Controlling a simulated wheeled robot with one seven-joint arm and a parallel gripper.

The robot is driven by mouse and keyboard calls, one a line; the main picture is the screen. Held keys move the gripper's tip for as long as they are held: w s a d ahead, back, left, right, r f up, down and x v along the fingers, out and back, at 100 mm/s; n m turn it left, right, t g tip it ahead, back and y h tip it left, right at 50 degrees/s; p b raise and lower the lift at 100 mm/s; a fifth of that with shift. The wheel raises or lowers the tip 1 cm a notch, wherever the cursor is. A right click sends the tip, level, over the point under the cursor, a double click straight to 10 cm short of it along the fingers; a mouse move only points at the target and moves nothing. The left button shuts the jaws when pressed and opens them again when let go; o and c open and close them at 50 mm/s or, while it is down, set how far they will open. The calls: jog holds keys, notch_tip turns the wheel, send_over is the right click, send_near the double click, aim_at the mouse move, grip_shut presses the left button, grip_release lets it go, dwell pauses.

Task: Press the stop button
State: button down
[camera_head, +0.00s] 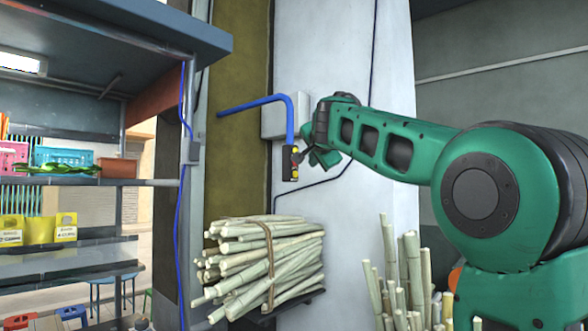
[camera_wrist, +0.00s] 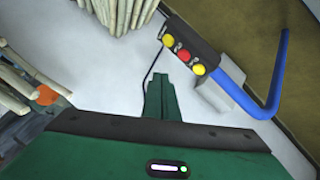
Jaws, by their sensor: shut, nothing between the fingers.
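The dark button box (camera_head: 287,163) hangs at the end of a bent blue pipe in front of the pale pillar. In the wrist view the box (camera_wrist: 197,40) carries a red button (camera_wrist: 184,56) between a yellow button (camera_wrist: 168,41) and another yellow button (camera_wrist: 198,69). I cannot read any label that marks the stop button. My gripper (camera_wrist: 160,78) is shut and empty, its green fingers pointing up the picture, below and left of the buttons. In the head view my gripper (camera_head: 302,156) is just right of the box and partly overlaps its button side; contact is unclear.
The blue pipe (camera_head: 290,118) bends above the box, before a grey wall box (camera_head: 272,121). A tied bundle of cane (camera_head: 265,260) lies on a support below. Loose upright canes (camera_head: 405,270) stand at lower right. Shelves (camera_head: 80,182) stand at left.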

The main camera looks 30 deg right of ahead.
jog(key=shift+w+a, duration=0.35)
jog(key=shift+w, duration=0.55)
jog(key=shift+w+a, duration=0.3)
jog(key=shift+w, duration=0.55)
jog(key=shift+w+a, duration=0.3)
jog(key=shift+w, duration=0.4)
dwell(1.6)
jog(key=shift+s+d, duration=0.3)
jog(key=shift+s, duration=0.55)
jog(key=shift+s, duration=0.1)
jog(key=s, duration=0.1)
jog(key=s+d, duration=0.1)
jog(key=s, duration=0.2)
jog(key=shift+s+d, duration=0.25)
jog(key=shift+d, duration=0.1)
dwell(0.8)
